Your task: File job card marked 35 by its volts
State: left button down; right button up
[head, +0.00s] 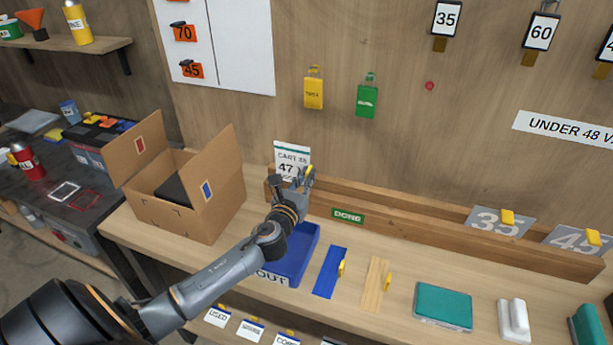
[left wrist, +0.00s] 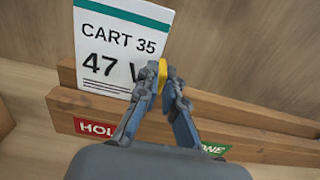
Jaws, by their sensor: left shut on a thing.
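The job card (head: 291,158) is white with a teal top band and reads "CART 35" and "47 V" in the left wrist view (left wrist: 115,45). My left gripper (head: 307,177) is shut on its yellow tab (left wrist: 160,76) at the card's right edge. The card is upright at the left end of the wooden rail (head: 425,228), above the red label reading "HOL" (left wrist: 95,128), partly hidden. I cannot tell whether its lower edge sits in the rail's slot. A green DONE label (head: 347,215) is to its right. My right gripper is not in view.
An "UNDER 48 V" sign (head: 570,129) is on the wall at right. Grey plates 35 (head: 485,221) and 45 (head: 570,240) stand along the rail. A blue OUT tray (head: 309,250) is under my left arm. An open cardboard box (head: 185,215) stands left.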

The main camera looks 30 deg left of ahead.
pick_arm(q)
jog(key=shift+f+b, duration=0.65)
jog(key=shift+f, duration=0.3)
jog(key=c, duration=1.4)
grip_release()
jog(key=shift+o, duration=0.2)
jog(key=o, duration=0.4)
jog(key=shift+p+v, duration=0.6)
jog(key=shift+v, duration=2.95)
